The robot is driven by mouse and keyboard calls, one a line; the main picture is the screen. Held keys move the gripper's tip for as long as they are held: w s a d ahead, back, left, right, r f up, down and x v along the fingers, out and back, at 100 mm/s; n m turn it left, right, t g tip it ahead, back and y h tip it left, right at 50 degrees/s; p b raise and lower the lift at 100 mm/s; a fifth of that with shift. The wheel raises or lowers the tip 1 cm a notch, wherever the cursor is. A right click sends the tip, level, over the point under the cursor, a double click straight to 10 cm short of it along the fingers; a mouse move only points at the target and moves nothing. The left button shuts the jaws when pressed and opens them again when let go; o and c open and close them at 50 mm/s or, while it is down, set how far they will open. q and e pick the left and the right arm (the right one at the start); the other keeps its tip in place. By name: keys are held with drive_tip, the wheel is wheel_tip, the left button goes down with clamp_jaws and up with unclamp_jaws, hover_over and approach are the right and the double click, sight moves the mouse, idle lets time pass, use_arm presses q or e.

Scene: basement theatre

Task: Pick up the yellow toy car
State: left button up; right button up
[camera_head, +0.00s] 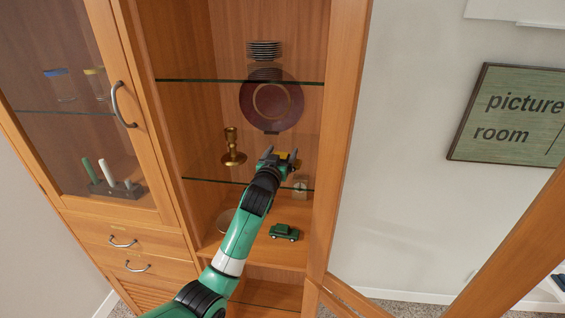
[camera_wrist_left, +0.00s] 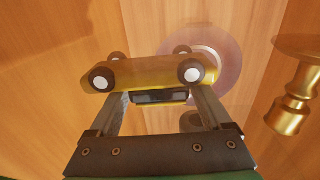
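The yellow toy car (camera_head: 283,156) is in the open cabinet, at the middle glass shelf, mostly hidden behind my left gripper (camera_head: 279,154) in the head view. In the left wrist view the yellow toy car (camera_wrist_left: 145,75) appears wheels up, close in front of my left gripper (camera_wrist_left: 160,97). The two fingers are spread apart, one on each side of the car's dark-windowed cabin. Small gaps seem to show beside the cabin, so I see no firm hold. My right gripper is in neither view.
A brass candlestick (camera_head: 232,148) stands left of the gripper and shows in the wrist view (camera_wrist_left: 290,100). A dark red plate (camera_head: 271,98) stands behind. A small clear object (camera_head: 300,186) is close right. A green toy car (camera_head: 285,232) is below. The cabinet's right post (camera_head: 340,130) bounds the opening.

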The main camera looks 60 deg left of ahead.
use_arm(q)
drive_tip(key=c, duration=1.2)
drive_tip(key=shift+o, duration=0.2)
drive_tip(key=shift+r, duration=0.1)
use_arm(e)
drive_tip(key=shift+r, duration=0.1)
